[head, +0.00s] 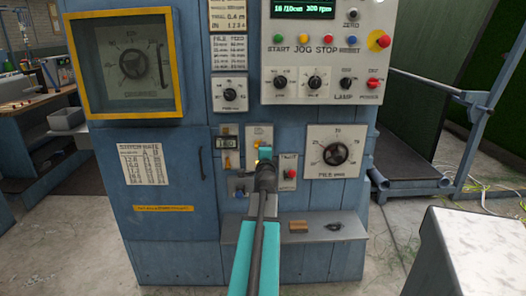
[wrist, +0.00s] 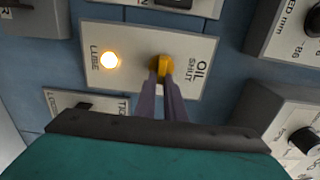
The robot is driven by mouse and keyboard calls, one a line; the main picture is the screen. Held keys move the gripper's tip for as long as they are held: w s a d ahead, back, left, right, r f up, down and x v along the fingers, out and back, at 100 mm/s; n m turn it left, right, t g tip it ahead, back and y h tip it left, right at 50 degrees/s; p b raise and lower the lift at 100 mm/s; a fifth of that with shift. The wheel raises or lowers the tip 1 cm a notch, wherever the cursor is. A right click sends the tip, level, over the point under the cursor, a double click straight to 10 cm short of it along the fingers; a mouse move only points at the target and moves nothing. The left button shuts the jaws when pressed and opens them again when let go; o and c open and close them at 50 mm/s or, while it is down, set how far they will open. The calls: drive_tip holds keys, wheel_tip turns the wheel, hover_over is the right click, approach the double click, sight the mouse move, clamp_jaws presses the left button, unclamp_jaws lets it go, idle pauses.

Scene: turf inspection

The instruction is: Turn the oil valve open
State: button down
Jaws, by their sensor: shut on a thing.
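The oil valve's yellow handle (wrist: 161,61) sits on a pale plate (wrist: 135,44) marked OIL, SHUT and LUBE in the wrist view. The lettering looks turned in that view. My gripper (wrist: 162,76) has its two thin fingers closed around the handle, one at each side. The word SHUT is just right of the handle, and a lit lamp (wrist: 109,60) is left of it beside LUBE. In the head view my gripper (head: 264,160) reaches the plate (head: 259,132) on the machine front and hides the handle there.
A red-button plate (head: 288,172) is close right of my gripper, with the large PILE dial (head: 335,152) further right. A shelf (head: 325,226) with small items juts out below.

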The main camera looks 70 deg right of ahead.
drive_tip(key=shift+s+d+r, duration=0.1)
drive_tip(key=shift+s+d, duration=0.05)
drive_tip(key=shift+s, duration=0.1)
drive_tip(key=c, duration=1.8)
unclamp_jaws()
drive_tip(key=shift+c, duration=0.2)
drive_tip(key=shift+w, duration=0.1)
drive_tip(key=v, duration=0.7)
drive_tip(key=shift+a, duration=0.3)
